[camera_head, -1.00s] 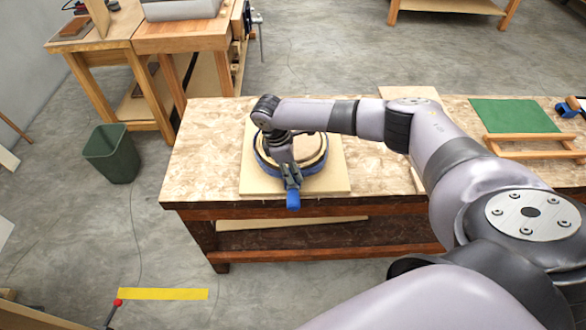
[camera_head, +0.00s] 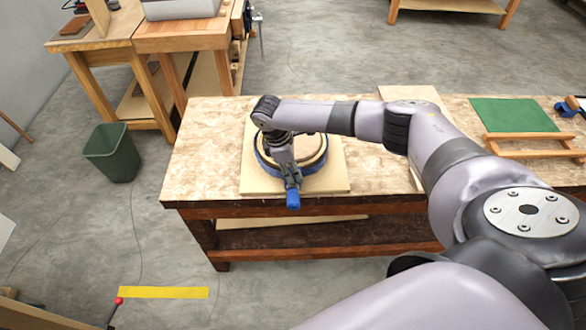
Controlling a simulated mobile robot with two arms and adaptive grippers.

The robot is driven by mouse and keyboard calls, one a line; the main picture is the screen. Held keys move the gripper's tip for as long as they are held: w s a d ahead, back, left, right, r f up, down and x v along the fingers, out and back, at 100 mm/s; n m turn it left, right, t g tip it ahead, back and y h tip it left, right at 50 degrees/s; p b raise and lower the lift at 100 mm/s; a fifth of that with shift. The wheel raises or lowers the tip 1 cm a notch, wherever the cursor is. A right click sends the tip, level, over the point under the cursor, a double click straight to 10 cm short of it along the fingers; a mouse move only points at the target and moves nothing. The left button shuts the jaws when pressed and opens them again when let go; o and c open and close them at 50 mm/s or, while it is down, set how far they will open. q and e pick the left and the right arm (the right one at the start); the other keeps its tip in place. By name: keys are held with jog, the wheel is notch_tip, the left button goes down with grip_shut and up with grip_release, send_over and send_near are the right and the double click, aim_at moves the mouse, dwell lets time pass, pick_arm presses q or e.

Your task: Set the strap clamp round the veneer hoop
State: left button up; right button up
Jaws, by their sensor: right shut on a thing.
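The veneer hoop (camera_head: 315,146) is a round, light wooden ring on a pale square board (camera_head: 326,184) on the workbench. The blue strap clamp (camera_head: 319,168) lies round the hoop's lower outside. Its blue handle (camera_head: 293,199) points toward me over the bench's front edge. My right gripper (camera_head: 291,181) comes down over the hoop's near side and is shut on the strap clamp beside the handle. I cannot tell how closely the strap sits there. My left gripper is not in view.
The workbench (camera_head: 200,160) has clear top to the left of the board. A green mat (camera_head: 512,115) and a wooden frame (camera_head: 530,137) lie at the right, with a blue-and-black tool (camera_head: 567,107) beyond. A green bin (camera_head: 112,155) stands on the floor at left.

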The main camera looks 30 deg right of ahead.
jog(key=o, duration=1.1)
jog(key=shift+o, duration=0.2)
jog(key=shift+f, duration=0.1)
jog(key=v, duration=1.2)
jog(key=shift+s, duration=0.1)
jog(key=p+v, duration=0.6)
